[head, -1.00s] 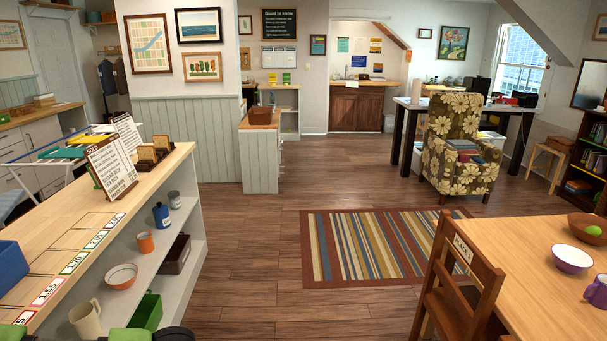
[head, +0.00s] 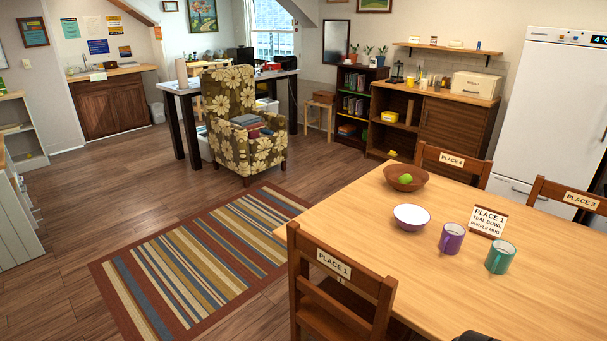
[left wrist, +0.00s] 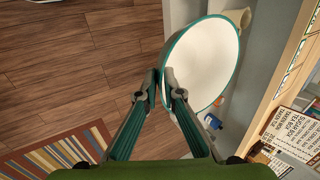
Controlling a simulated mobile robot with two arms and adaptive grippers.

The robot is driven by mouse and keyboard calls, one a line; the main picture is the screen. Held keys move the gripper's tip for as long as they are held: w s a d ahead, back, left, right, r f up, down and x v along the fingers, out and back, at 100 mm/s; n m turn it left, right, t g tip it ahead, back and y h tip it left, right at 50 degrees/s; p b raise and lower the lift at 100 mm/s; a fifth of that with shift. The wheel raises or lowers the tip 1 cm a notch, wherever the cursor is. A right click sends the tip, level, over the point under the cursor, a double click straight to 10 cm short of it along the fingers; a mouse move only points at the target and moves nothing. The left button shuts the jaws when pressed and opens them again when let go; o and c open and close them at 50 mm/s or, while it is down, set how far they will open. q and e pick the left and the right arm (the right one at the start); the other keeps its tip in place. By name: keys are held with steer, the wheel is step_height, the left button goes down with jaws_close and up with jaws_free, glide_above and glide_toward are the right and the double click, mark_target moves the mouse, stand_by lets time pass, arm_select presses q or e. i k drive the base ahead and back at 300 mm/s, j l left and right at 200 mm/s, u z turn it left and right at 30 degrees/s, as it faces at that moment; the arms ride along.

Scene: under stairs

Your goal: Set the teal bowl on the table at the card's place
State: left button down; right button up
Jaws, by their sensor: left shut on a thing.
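The teal bowl (left wrist: 203,58), white inside with a teal rim, is in the left wrist view. My left gripper (left wrist: 166,88) is shut on its rim, with the bowl tilted in that view; neither shows in the head view. The card (head: 488,221) stands on the wooden table (head: 420,275) and reads PLACE 1, TEAL BOWL, PURPLE MUG. A chair (head: 335,290) at the table's near left side is also labelled PLACE 1.
On the table are a purple bowl (head: 411,218), a purple mug (head: 452,239), a teal mug (head: 499,257) and a brown bowl (head: 405,180) with a green fruit. Chairs PLACE 4 (head: 452,161) and PLACE 3 (head: 568,196) stand behind. The table's front left is bare.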

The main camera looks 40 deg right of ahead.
mark_target(354, 244)
steer(key=i+z, duration=0.3)
steer(key=i, duration=0.2)
steer(key=i+j+z, duration=0.15)
steer(key=i+z, duration=0.2)
steer(key=i, duration=0.15)
steer(key=i+j+z, duration=0.3)
steer(key=i, duration=0.15)
steer(key=i+z, duration=0.2)
steer(key=z, duration=0.25)
steer(key=i+z, duration=0.15)
steer(key=z, duration=0.25)
steer(key=i+j+z, duration=0.15)
steer(key=z, duration=0.3)
steer(key=i+j+z, duration=0.2)
steer(key=z, duration=0.25)
steer(key=i+j+z, duration=0.2)
steer(key=z, duration=0.2)
steer(key=i+j+z, duration=0.2)
steer(key=z, duration=0.2)
steer(key=j, duration=0.1)
